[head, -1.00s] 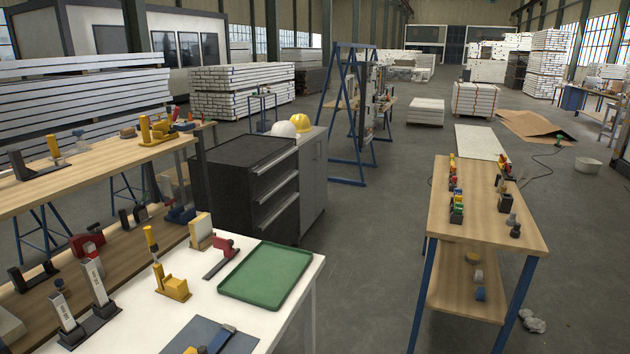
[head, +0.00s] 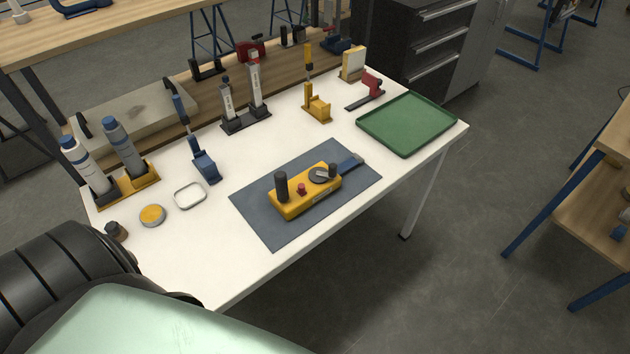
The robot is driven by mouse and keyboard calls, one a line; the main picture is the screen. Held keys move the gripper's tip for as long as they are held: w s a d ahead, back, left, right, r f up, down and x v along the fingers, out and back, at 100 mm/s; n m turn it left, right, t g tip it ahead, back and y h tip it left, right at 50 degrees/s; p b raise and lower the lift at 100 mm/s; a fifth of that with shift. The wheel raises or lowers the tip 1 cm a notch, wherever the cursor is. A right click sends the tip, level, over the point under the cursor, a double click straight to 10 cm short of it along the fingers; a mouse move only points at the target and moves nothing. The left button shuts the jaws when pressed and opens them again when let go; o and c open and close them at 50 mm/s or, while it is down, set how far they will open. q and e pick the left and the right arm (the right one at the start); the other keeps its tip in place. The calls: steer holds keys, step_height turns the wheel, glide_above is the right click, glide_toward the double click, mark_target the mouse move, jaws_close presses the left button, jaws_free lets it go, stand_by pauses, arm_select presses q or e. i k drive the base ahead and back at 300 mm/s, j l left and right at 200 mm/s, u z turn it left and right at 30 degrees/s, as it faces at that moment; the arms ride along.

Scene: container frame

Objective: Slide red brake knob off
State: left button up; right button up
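A yellow device (head: 305,192) lies on a dark grey mat (head: 262,226) on the white table. Neither of my grippers shows in the head view. Nothing is seen touching the device.
A green tray (head: 407,123) sits at the table's right end. Bottles in a yellow holder (head: 127,191), a white dish (head: 190,195), a small yellow-topped tin (head: 152,214) and several clamps and tools stand along the left and back. A large black and pale green body (head: 150,318) covers the lower left.

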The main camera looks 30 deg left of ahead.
mark_target(301, 190)
steer(key=u, duration=1.1)
steer(key=i+l, duration=0.1)
steer(key=l, duration=0.35)
steer(key=i+l+u, duration=0.1)
steer(key=l, duration=0.3)
